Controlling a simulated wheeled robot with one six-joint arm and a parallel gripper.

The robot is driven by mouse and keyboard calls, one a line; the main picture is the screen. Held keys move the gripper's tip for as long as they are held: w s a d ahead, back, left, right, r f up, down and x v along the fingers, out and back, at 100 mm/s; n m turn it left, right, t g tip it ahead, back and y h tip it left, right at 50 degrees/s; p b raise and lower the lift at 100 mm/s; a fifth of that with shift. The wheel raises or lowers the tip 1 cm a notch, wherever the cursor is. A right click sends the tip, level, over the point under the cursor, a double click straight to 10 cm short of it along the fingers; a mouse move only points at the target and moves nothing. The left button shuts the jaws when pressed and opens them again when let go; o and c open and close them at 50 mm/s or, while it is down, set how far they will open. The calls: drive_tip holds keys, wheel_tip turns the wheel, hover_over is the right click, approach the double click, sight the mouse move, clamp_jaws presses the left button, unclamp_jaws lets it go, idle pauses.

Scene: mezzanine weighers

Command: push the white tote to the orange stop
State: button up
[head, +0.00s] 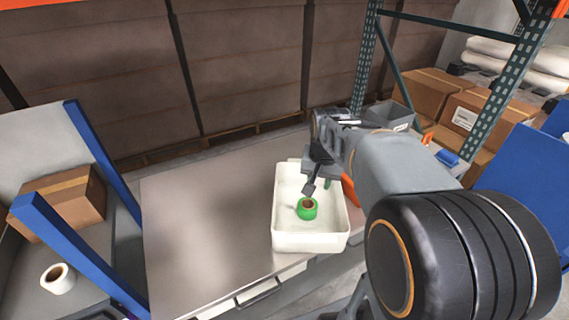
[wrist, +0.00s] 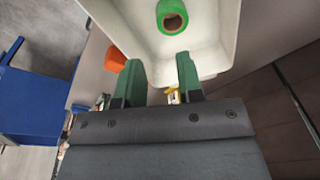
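The white tote (head: 311,242) sits on the grey bench, near its right end. A green tape roll (head: 307,208) lies inside it, and also shows in the wrist view (wrist: 172,16). My gripper (head: 318,186) is at the tote's far end, with its fingertips over or close to the far wall; contact cannot be told. In the wrist view its two green fingers (wrist: 160,72) stand apart with nothing held, overlapping the tote's wall (wrist: 215,62). An orange piece (head: 349,190), likely the stop, stands right of the tote, partly hidden by my arm; it also shows in the wrist view (wrist: 115,59).
The bench top (head: 205,215) is clear left of the tote. A grey bin (head: 388,115) stands behind my arm. A cardboard box (head: 65,200) and white roll (head: 58,278) lie at left beside blue posts. Rack uprights (head: 500,95) stand at right.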

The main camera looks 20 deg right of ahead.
drive_tip(key=s+a+f+n+t, duration=0.1)
drive_tip(key=s+a+f+n, duration=0.2)
drive_tip(key=s+a+n, duration=0.3)
drive_tip(key=s+a, duration=0.3)
drive_tip(key=shift+s+n+t+y, duration=0.2)
drive_tip(key=shift+n+t+y, duration=0.1)
drive_tip(key=shift+n+t, duration=0.1)
